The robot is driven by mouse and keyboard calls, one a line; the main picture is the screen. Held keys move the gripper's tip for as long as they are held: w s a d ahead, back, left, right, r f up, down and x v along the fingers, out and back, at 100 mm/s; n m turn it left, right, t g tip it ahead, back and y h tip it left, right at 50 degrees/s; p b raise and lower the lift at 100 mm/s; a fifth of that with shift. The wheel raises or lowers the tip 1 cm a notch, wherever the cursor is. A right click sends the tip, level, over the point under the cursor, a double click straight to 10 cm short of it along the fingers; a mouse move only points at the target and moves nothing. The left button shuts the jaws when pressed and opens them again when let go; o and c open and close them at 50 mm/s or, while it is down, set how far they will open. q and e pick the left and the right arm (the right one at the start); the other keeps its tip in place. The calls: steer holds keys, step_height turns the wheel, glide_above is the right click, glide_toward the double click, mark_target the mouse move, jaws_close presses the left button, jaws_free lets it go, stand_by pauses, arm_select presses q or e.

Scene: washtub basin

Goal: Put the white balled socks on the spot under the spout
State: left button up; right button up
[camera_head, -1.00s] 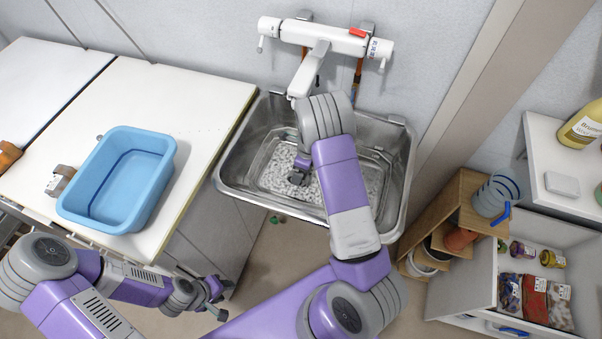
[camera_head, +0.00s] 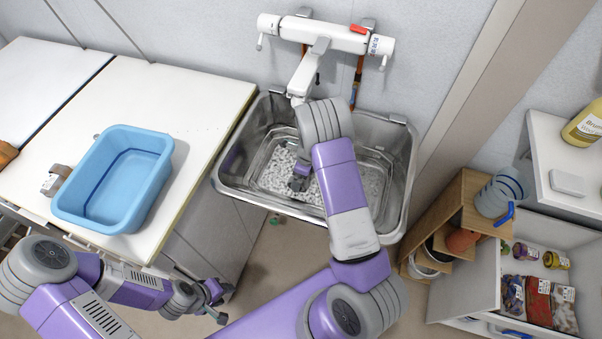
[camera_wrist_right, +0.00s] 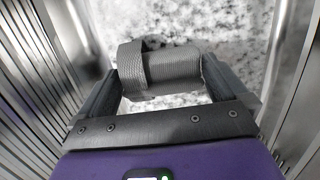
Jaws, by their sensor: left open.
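My right gripper (camera_head: 300,179) reaches down into the metal sink (camera_head: 229,180), low over its pale speckled floor (camera_head: 272,174). In the right wrist view a grey, knit-textured roll with a folded band (camera_wrist_right: 160,70) lies between its fingers, which appear to press on both ends. It looks like balled socks, but grey rather than white here. The white spout (camera_head: 303,80) hangs over the back of the sink; my right arm covers part of the floor below it. My left gripper (camera_head: 217,300) is open and empty, in front of the counter.
A blue tub (camera_head: 115,180) stands on the white counter (camera_head: 185,90) left of the sink, with a small brown-and-white item (camera_head: 56,180) beside it. Steel sink walls stand close around my right gripper. A wooden step shelf (camera_head: 466,190) and an open white cabinet (camera_head: 480,275) are at right.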

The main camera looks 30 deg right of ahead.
steer(key=r+p, duration=0.1)
steer(key=r, duration=0.1)
steer(key=r+p, duration=0.1)
steer(key=r, duration=0.2)
steer(key=s+d+r, duration=0.1)
steer(key=r, duration=0.1)
steer(key=shift+r+p, duration=0.35)
steer(key=shift+p, duration=0.05)
